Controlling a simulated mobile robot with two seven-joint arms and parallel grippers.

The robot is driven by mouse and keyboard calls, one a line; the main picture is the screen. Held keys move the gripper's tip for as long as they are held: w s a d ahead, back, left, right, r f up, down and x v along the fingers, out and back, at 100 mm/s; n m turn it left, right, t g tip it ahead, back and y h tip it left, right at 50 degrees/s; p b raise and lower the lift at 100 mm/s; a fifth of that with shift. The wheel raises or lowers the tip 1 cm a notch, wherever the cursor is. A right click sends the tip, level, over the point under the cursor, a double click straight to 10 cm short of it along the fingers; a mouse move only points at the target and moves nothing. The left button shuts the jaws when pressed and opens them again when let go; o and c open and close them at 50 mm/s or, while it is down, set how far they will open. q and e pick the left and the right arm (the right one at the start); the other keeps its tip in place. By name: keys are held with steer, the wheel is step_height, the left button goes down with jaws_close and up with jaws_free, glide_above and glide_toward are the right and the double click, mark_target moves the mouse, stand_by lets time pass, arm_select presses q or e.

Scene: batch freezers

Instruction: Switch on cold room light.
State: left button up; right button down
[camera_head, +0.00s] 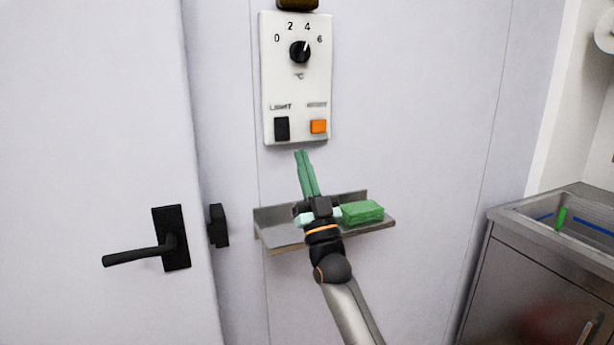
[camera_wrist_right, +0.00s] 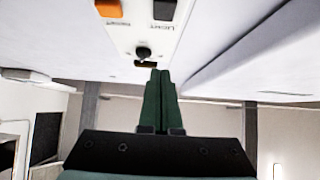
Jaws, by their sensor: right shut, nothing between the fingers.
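A white control panel (camera_head: 296,85) is on the wall, with a black temperature dial (camera_head: 300,51) at the top. Below it are a black switch labelled LIGHT (camera_head: 282,128) and an orange button (camera_head: 318,126) with a blurred label. My right gripper (camera_head: 300,154) has its green fingers shut and empty. In the head view its tips appear just below the panel, between the two switches. The wrist view shows the black light switch (camera_wrist_right: 164,9) and orange button (camera_wrist_right: 108,8) beyond the fingertips (camera_wrist_right: 160,72). I cannot tell whether the tips touch anything. My left gripper is not in view.
A metal wall shelf (camera_head: 275,226) with a green block (camera_head: 362,212) is behind my right wrist. A door with a black lever handle (camera_head: 150,250) is at the left. A steel sink unit (camera_head: 540,265) stands at the right.

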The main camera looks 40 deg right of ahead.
steer(key=shift+v, duration=0.95)
steer(key=shift+s+r, duration=0.1)
steer(key=shift+s, duration=0.05)
steer(key=a+f+n+g+y, duration=0.1)
steer(key=a+f, duration=0.1)
steer(key=f, duration=0.3)
steer(key=a+f+n+g+y+p, duration=0.1)
steer(key=a+f+g+y, duration=0.1)
steer(key=f, duration=0.3)
steer(key=a+f+n+g+y+p, duration=0.1)
steer(key=a+f+y, duration=0.1)
steer(key=f, duration=0.3)
steer(key=shift+w+a+f, duration=0.1)
steer(key=shift+w+f, duration=0.15)
steer(key=shift+f, duration=0.05)
steer(key=s+a+f+n+g+y+p, duration=0.15)
steer(key=s+a+f+g, duration=0.35)
steer(key=s+f, duration=0.5)
steer(key=s+a+f+g+y+p, duration=0.2)
steer(key=s+a+f+g, duration=0.35)
steer(key=f, duration=0.85)
steer(key=s+a+f+g, duration=0.1)
steer(key=s+a+f, duration=0.1)
steer(key=s, duration=0.4)
steer(key=s+a+f+g, duration=0.2)
steer(key=s+f, duration=0.3)
steer(key=s, duration=0.2)
steer(key=shift+p, duration=0.45)
